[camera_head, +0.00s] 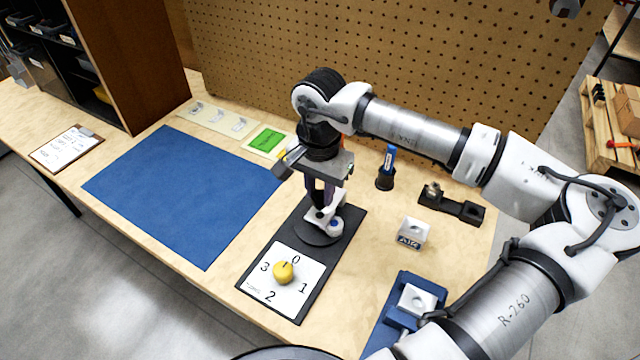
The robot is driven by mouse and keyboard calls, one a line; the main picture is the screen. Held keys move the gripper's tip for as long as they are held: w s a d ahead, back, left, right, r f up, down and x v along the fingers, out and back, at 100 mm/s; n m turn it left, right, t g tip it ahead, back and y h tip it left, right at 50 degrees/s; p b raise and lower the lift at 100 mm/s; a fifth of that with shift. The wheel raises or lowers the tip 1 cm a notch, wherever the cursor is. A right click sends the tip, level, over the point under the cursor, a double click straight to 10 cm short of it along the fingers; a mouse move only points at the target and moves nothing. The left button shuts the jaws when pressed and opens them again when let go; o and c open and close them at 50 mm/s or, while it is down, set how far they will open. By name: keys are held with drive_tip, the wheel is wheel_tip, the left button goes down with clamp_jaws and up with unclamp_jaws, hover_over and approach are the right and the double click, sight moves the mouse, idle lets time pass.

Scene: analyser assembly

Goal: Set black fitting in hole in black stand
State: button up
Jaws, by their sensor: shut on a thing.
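My gripper (322,202) points down over the back part of a black base plate (347,222). Its jaws are shut on a small white part (326,214) with a bluish round spot, just above or touching a dark round disc (315,234) on that plate. I cannot tell whether the part touches the disc, and no separate black fitting can be made out between the jaws. A black stand (452,204) lies to the right of my gripper. It has a round opening near its right end and a small metallic piece at its left end.
A white card with a yellow knob (284,271) lies on the base plate's front. A black cup (385,181) with a blue item, a white block (412,233) and a blue fixture (378,338) stand to the right. The blue mat (185,190) is clear.

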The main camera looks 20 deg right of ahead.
drive_tip(key=shift+f+b, duration=1.75)
drive_tip(key=shift+b, duration=1.65)
idle(3.0)
drive_tip(key=shift+r, duration=0.1)
drive_tip(key=o, duration=1.6)
